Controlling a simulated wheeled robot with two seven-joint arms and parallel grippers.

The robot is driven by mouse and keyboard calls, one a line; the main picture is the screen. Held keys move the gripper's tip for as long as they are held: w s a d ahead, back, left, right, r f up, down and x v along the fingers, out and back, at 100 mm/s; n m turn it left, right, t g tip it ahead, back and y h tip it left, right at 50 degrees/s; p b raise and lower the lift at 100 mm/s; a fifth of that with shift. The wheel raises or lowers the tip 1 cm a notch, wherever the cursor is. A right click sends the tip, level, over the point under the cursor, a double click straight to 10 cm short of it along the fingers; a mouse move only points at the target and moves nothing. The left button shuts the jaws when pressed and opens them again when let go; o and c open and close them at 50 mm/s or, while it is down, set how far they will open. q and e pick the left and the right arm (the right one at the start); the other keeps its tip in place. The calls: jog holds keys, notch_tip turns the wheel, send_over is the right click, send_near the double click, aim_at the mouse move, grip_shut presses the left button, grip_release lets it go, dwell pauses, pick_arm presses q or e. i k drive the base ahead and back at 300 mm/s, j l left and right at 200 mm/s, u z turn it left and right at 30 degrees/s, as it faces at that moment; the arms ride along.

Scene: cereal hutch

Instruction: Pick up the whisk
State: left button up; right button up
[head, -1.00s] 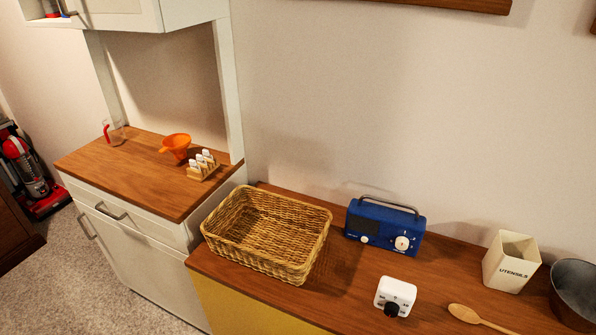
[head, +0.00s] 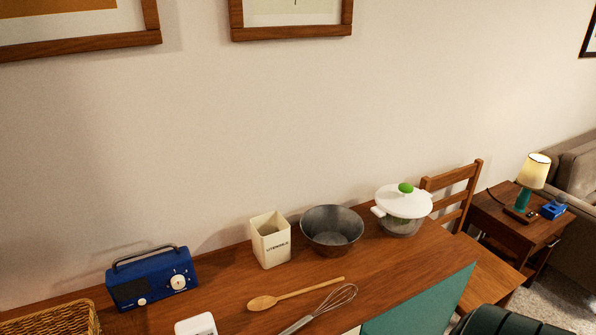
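The whisk (head: 326,304) lies on the wooden sideboard top, near its front edge. Its wire loops point to the upper right and its grey handle runs to the lower left, towards the bottom of the picture. It lies just in front of a wooden spoon (head: 294,294), apart from it. Neither of my grippers shows in the head view, so I cannot see their state.
On the sideboard (head: 225,291) stand a blue radio (head: 152,279), a utensils holder (head: 271,240), a metal bowl (head: 332,230), a white-lidded salad spinner (head: 403,207), a white timer (head: 196,325) and a wicker basket (head: 50,321). A wooden chair (head: 497,273) stands at the right end.

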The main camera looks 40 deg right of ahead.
aim_at(298, 325)
jog(key=l+z, duration=0.1)
jog(key=z, duration=1.45)
